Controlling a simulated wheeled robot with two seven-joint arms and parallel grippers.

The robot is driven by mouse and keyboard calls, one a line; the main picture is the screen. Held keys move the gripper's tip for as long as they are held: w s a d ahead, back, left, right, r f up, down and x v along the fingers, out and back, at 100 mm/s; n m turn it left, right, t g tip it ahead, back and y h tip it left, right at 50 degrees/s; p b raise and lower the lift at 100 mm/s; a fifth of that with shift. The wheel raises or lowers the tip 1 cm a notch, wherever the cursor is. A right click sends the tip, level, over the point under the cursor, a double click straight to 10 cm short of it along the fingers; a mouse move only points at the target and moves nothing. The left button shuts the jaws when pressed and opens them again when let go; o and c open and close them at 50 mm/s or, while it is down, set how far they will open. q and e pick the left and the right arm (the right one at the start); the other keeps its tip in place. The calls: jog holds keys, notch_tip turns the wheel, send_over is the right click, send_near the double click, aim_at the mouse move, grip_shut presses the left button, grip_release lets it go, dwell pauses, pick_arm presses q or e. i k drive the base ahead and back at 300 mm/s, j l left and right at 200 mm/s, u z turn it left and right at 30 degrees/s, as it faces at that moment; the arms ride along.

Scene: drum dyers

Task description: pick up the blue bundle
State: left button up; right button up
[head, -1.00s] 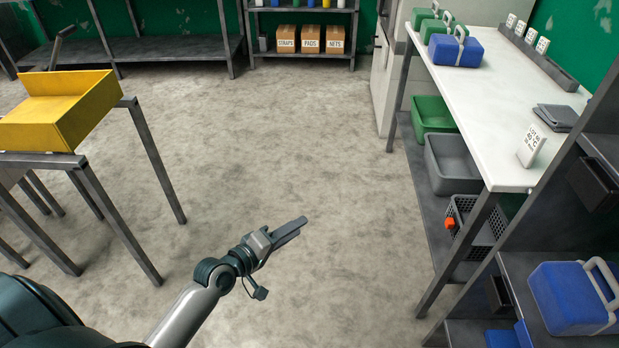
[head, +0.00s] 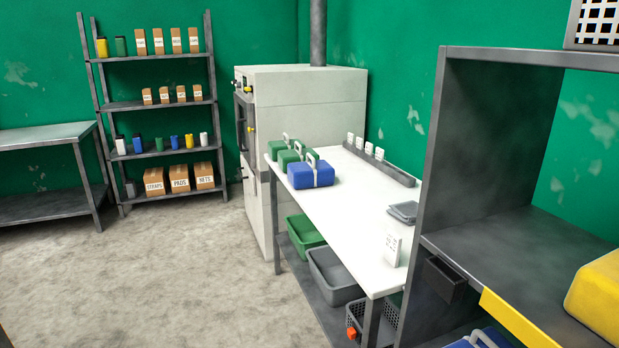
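A blue bundle (head: 311,174) with a pale strap and handle sits on the white table (head: 345,218), at its far left part. It stands in front of two green bundles (head: 288,157) with similar handles. Another blue thing (head: 484,338) with a pale handle shows partly at the bottom edge, low in the grey shelf unit at the right; most of it is cut off. Neither of my grippers is in view.
A grey shelf unit (head: 441,150) stands close at the right, with a yellow object (head: 600,300) on it. Bins (head: 333,276) stand under the white table. A pale cabinet (head: 310,105) stands behind it. The floor (head: 150,285) at left is clear.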

aim_at(308, 174)
jog(key=z, duration=0.55)
jog(key=i+j+z, duration=0.35)
jog(key=j+z, duration=0.15)
jog(key=i+j+z, duration=0.25)
jog(key=j, duration=0.2)
jog(key=i+j, duration=0.15)
jog(key=j, duration=0.3)
jog(key=i+j+z, duration=0.1)
jog(key=j, duration=0.35)
jog(key=i+j, duration=0.15)
jog(key=j, duration=0.3)
jog(key=i+j+z, duration=0.1)
jog(key=j, duration=0.35)
jog(key=i+j, duration=0.1)
jog(key=j, duration=0.35)
jog(key=i+z, duration=0.05)
